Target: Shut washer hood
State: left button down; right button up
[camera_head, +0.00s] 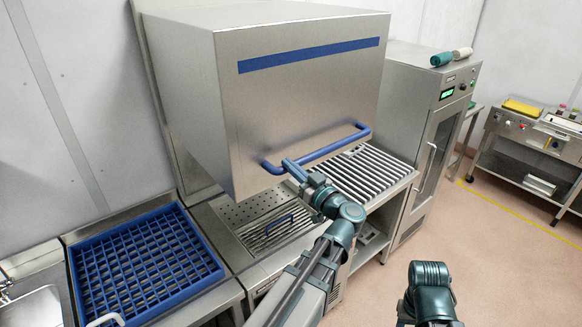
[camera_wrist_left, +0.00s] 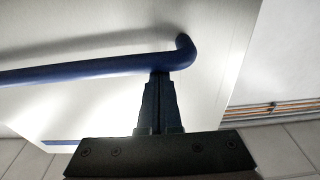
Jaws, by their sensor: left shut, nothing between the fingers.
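The washer hood (camera_head: 300,105) is a large steel box with a blue stripe on its front. It stands raised, with a gap between its lower edge and the slatted washer bed (camera_head: 268,222). A blue bar handle (camera_head: 335,147) runs along the lower front of the hood. My left gripper (camera_head: 288,163) is at the handle's left end, fingers shut with nothing between them. In the left wrist view the closed fingertips (camera_wrist_left: 159,76) meet or nearly meet the handle (camera_wrist_left: 90,69) near its bent end; contact is not certain. My right gripper is out of view; only part of that arm shows.
A blue rack (camera_head: 145,262) lies on the counter left of the washer, beside a sink (camera_head: 30,305). A roller table (camera_head: 365,178) and a tall cabinet with a glass door (camera_head: 440,150) stand to the right. A trolley (camera_head: 530,150) is far right. Open floor lies in front.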

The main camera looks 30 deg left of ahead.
pick_arm(q)
notch_tip(320, 180, down, 42)
jog(key=b, duration=4.1)
jog(key=shift+r, duration=0.1)
